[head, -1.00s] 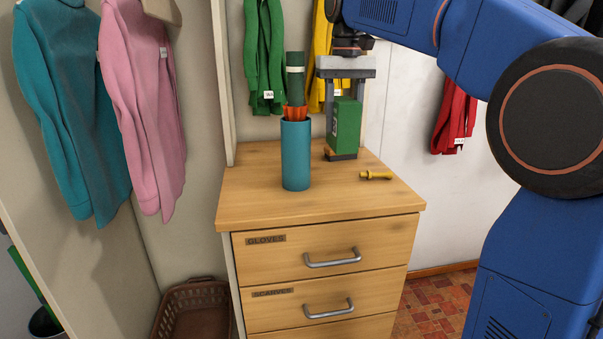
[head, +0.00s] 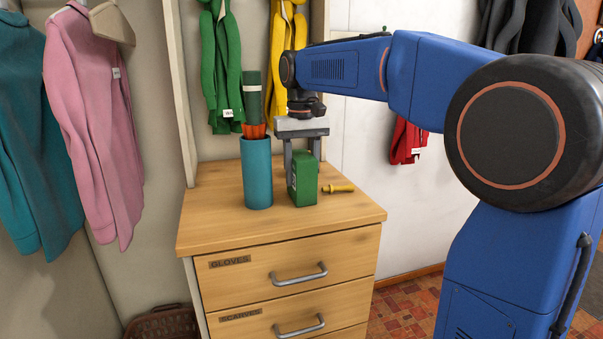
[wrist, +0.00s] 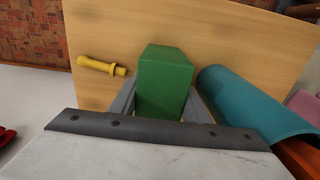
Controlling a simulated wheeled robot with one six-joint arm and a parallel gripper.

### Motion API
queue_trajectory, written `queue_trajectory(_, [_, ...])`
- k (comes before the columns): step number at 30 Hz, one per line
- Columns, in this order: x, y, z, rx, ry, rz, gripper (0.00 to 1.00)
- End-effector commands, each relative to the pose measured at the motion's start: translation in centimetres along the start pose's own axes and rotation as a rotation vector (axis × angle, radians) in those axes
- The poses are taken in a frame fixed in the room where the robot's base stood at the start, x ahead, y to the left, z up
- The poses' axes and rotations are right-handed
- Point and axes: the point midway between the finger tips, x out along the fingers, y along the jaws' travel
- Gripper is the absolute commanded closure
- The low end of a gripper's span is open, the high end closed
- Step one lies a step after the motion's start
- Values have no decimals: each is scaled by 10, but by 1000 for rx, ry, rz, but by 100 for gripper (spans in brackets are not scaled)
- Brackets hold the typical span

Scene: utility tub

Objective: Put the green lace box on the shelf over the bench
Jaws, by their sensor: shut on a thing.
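The green lace box (head: 304,180) is upright at the top of the wooden drawer unit, right of a teal cylinder. My gripper (head: 302,160) is above it, pointing down, with its two fingers on either side of the box and shut on it. In the wrist view the green box (wrist: 165,82) sits between the grey fingers. I cannot tell whether its bottom touches the wood. No shelf over a bench can be made out in these views.
The teal cylinder (head: 257,172) holding a dark green and orange item stands close left of the box. The drawer unit (head: 220,225) has free top at front. Green (head: 222,65) and yellow (head: 287,50) garments hang behind.

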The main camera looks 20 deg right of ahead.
Motion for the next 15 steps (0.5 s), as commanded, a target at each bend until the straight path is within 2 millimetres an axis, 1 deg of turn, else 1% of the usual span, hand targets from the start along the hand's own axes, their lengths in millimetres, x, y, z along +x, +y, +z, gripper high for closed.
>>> queue_trajectory(6, [2, 0, 0, 0, 0, 0, 82])
queue_trajectory(7, [2, 0, 0, 0, 0, 0, 50])
queue_trajectory(8, [2, 0, 0, 0, 0, 0, 43])
queue_trajectory(9, [2, 0, 0, 0, 0, 0, 38])
queue_trajectory(15, [2, 0, 0, 0, 0, 0, 38])
